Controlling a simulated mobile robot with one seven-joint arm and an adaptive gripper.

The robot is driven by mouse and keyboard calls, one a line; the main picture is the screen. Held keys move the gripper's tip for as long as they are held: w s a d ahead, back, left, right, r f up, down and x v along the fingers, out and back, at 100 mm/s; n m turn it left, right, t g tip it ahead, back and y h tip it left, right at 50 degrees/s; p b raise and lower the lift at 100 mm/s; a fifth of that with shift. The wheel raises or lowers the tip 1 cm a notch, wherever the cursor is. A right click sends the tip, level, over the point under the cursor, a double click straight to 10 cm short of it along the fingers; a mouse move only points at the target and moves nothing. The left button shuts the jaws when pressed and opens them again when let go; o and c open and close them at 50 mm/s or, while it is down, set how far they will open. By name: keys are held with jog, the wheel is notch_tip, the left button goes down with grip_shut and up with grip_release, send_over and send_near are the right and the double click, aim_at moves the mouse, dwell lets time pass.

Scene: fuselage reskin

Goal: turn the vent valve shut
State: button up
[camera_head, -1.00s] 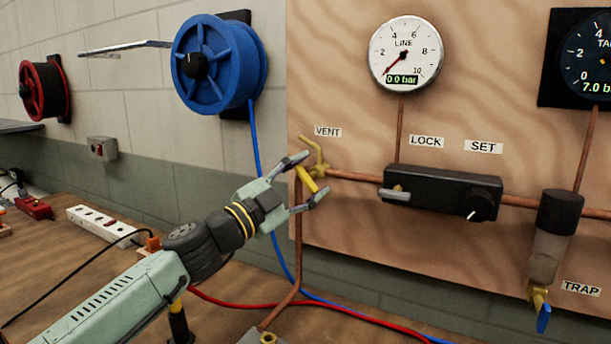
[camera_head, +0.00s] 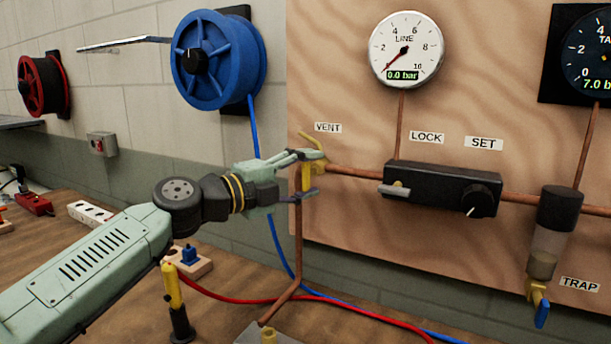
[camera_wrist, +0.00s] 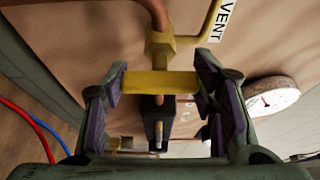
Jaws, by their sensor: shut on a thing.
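The yellow vent valve handle (camera_head: 306,178) stands about upright at the pipe joint below the VENT label (camera_head: 327,127). My gripper (camera_head: 311,174) is shut on this handle, one finger above and one below it. In the wrist view the handle (camera_wrist: 158,85) lies as a yellow bar across the gap between the two finger pads of my gripper (camera_wrist: 160,80). The brass valve body (camera_wrist: 161,43) shows behind it. The fingers hide the handle's ends in part.
The LINE gauge (camera_head: 404,50) reads 0.0 bar. The black LOCK/SET regulator (camera_head: 441,190) and the clear trap (camera_head: 550,245) are to the right on the wooden panel. A blue hose reel (camera_head: 219,60) hangs at left. Red and blue hoses run below the arm.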

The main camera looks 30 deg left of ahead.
dwell(0.5)
jog(key=o, duration=1.2)
jog(key=shift+c, duration=0.2)
